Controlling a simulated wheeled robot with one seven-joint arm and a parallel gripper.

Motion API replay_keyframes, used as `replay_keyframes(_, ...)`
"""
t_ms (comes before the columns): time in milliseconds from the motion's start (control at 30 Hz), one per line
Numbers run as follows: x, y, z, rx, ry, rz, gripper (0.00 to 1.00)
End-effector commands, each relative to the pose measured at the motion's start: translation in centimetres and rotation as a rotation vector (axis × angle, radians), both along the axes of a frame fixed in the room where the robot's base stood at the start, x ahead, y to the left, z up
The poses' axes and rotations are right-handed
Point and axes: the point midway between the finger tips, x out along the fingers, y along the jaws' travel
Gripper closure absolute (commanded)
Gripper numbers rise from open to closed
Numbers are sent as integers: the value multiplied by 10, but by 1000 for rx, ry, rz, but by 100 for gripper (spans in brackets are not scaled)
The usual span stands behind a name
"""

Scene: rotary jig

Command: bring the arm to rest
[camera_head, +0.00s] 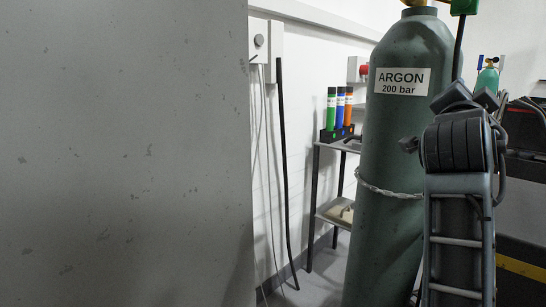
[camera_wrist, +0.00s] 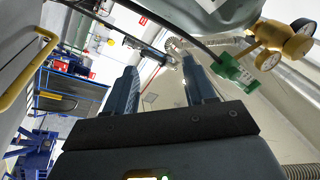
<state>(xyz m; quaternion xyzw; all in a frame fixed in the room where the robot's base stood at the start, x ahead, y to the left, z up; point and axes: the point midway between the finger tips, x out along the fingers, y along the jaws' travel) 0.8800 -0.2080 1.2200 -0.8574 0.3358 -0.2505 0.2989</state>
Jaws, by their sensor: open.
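My gripper (camera_wrist: 160,64) shows in the wrist view, with its two blue-grey fingers apart and pointing up the picture. Nothing is held between the fingers. Beyond the fingertips are a toothed metal disc and a cable, but their distance is hard to tell. The gripper cannot be made out in the head view.
In the head view, a green argon cylinder (camera_head: 388,150) stands right of centre, with a chain around it. A grey scratched surface (camera_head: 120,150) fills the left. A small shelf (camera_head: 335,215) stands behind. The wrist view shows a brass regulator (camera_wrist: 278,42) and green fitting (camera_wrist: 232,70).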

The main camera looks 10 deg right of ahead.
Motion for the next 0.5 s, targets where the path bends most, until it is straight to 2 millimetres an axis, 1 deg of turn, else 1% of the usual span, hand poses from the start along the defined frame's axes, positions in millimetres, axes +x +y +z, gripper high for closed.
replay_keyframes(33,-1,7,-25,-40,52,25,45)
replay_keyframes(167,-7,26,-78,-138,159,96,45)
replay_keyframes(200,-11,32,-93,-166,188,120,45)
replay_keyframes(267,-18,41,-118,-206,233,154,45)
replay_keyframes(300,-23,47,-133,-234,262,178,45)
replay_keyframes(367,-33,57,-156,-270,304,215,45)
replay_keyframes(500,-61,78,-206,-349,392,300,45)
